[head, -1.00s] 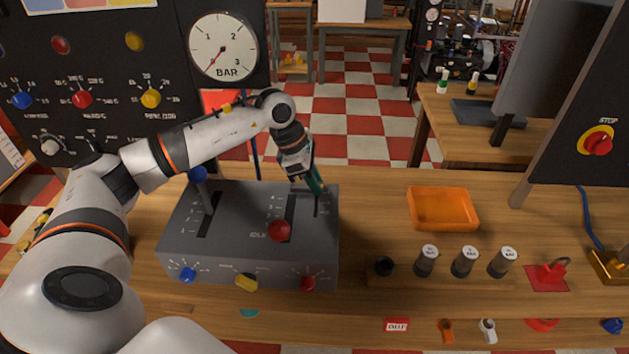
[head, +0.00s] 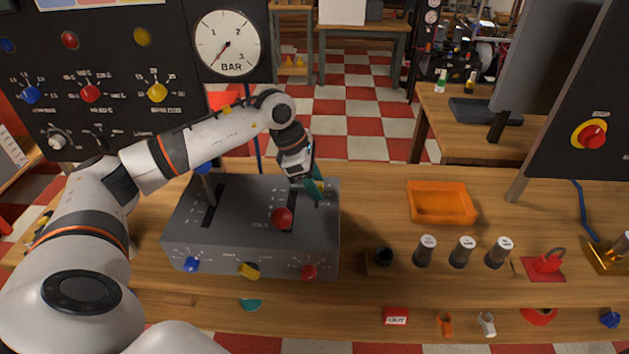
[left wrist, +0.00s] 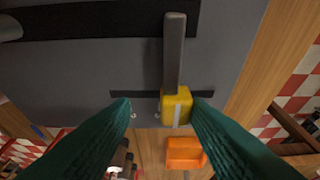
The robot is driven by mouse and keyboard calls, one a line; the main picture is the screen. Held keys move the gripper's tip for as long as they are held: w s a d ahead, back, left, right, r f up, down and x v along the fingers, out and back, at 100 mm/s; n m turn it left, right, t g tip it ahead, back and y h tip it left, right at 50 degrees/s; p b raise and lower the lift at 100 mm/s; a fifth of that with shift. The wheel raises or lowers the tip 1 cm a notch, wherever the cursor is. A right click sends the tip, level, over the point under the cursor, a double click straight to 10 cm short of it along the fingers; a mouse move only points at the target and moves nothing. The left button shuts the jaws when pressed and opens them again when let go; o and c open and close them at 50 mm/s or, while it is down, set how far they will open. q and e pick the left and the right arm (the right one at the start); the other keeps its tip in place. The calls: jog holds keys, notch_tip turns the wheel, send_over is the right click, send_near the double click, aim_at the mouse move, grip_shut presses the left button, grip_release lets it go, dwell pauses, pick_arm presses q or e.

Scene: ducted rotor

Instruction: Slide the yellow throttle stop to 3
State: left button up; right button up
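The yellow throttle stop (left wrist: 176,106) is a small block with a pale line on its face. It sits at a dark slot on the grey console (head: 190,232), beside a grey bar in the left wrist view. My left gripper (head: 316,190) is over the right part of the console top. Its green fingers (left wrist: 160,112) are open, one on each side of the stop. The right finger is close to it, touching or nearly so; a gap shows at the left finger. In the head view the gripper hides most of the stop and its scale. My right gripper is not in view.
A red-knobbed lever (head: 282,218) stands just left of my gripper, and a blue-knobbed lever (head: 205,168) farther left. An orange tray (head: 441,203) and several grey cylinders (head: 462,251) stand to the right. The gauge panel (head: 228,44) is behind. Bench between console and tray is clear.

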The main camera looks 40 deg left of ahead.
aim_at(296, 186)
pick_arm(q)
jog(key=shift+a+r, duration=0.1)
jog(key=shift+r, duration=0.15)
jog(key=b+v, duration=0.1)
jog(key=v, duration=1)
jog(key=shift+r, duration=0.25)
jog(key=shift+s, duration=0.1)
jog(key=p+x, duration=0.1)
jog(key=x, duration=0.3)
jog(key=p+x, duration=0.2)
jog(key=x, duration=0.2)
jog(key=w+p+x, duration=0.1)
jog(key=x, duration=0.3)
jog(key=shift+a+f, duration=0.1)
jog(key=shift+a, duration=0.25)
